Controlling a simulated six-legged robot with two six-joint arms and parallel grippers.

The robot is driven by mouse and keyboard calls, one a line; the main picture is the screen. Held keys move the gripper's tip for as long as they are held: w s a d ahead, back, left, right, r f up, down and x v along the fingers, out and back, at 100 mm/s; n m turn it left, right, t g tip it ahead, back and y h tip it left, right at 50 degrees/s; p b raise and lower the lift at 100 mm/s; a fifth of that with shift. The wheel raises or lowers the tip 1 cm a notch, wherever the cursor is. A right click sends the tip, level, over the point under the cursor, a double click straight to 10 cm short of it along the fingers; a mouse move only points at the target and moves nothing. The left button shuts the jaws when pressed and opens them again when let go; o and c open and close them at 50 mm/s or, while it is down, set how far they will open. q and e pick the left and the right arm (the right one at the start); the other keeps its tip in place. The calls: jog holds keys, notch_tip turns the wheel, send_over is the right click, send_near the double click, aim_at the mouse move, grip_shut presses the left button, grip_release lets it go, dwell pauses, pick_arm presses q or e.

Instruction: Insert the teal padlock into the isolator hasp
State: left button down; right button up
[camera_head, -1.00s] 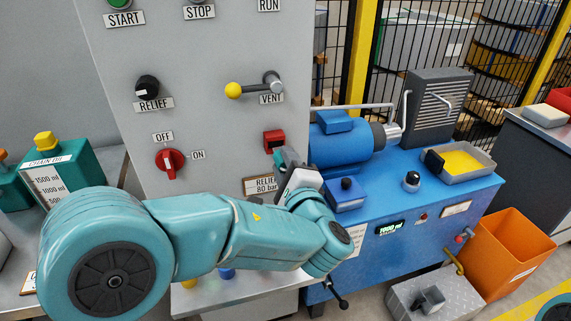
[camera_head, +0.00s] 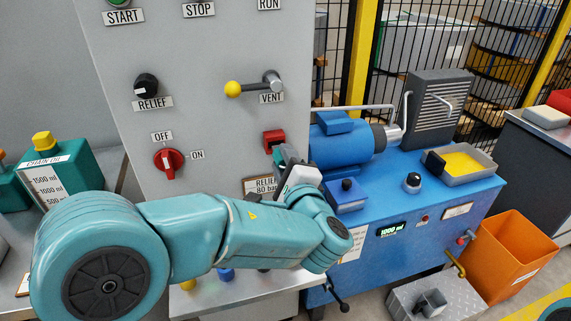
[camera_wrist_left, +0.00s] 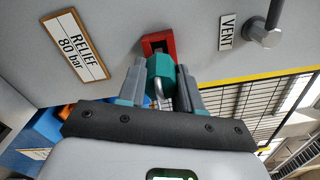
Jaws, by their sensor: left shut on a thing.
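My left gripper (camera_wrist_left: 160,85) is shut on the teal padlock (camera_wrist_left: 159,68) in the left wrist view, with one finger on each side of its body. The padlock's metal shackle shows below the body in that view. The red isolator hasp (camera_wrist_left: 152,44) is on the grey panel just beyond the padlock; it also shows in the head view (camera_head: 273,139). In the head view my left gripper (camera_head: 281,158) is just below the hasp, and the padlock is mostly hidden there. I cannot tell whether padlock and hasp touch. My right gripper is not in view.
The grey panel (camera_head: 215,110) carries a red rotary switch (camera_head: 168,160), a yellow-tipped VENT lever (camera_head: 250,86) and a RELIEF plate (camera_wrist_left: 75,45). A blue pump unit (camera_head: 420,205) stands right of the panel, close to my left wrist. An oil bottle (camera_head: 70,165) stands at the left.

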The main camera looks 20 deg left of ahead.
pick_arm(q)
jog(key=shift+b+x, duration=0.4)
jog(key=shift+x, duration=1.05)
jog(key=c, duration=0.7)
grip_release()
